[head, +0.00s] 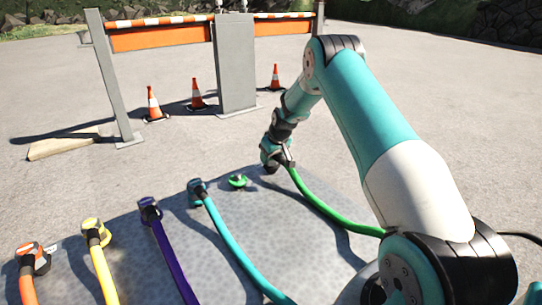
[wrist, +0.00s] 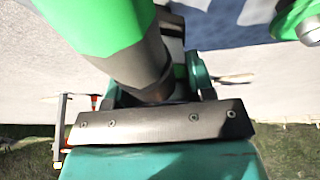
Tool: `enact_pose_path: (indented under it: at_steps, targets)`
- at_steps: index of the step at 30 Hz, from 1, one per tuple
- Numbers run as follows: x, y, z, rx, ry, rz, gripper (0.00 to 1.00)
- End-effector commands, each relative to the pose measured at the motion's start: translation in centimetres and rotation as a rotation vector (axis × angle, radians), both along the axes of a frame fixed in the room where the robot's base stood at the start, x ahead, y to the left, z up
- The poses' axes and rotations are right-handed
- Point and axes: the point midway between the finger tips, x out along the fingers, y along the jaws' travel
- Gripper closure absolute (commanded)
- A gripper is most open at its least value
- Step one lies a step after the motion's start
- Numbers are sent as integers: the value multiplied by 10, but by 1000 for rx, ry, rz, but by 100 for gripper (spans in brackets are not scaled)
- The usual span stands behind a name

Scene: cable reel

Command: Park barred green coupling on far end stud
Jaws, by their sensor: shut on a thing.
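My gripper (head: 278,158) is shut on the green coupling at the end of the green hose (head: 325,208), above the far edge of the grey plate. The coupling itself is mostly hidden by my gripper in the head view, and no bars can be made out. In the wrist view, the green hose with its dark collar (wrist: 147,72) comes down between the jaws of my gripper (wrist: 180,85). A green-based stud (head: 238,181) stands empty on the plate, left of and below my gripper. A green and metal part (wrist: 305,22), likely this stud, shows at the wrist view's top right.
Teal (head: 197,191), purple (head: 149,210), yellow (head: 95,232) and orange (head: 34,260) couplings with hoses sit in a row along the grey plate (head: 225,215). Traffic cones (head: 196,95), a grey post (head: 234,65) and an orange barrier stand behind. Pavement between is open.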

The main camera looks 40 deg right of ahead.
Motion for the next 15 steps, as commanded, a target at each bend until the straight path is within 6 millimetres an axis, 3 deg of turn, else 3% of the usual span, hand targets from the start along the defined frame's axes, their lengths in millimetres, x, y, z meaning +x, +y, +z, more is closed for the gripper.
enact_pose_path:
  at_steps: [8,9,12,15]
  targets:
    - [1,0,-5,-1,-2,0,80]
    - [1,0,-5,-1,-2,0,44]
    - [1,0,-5,-1,-2,0,21]
    - [0,0,-5,0,-1,0,21]
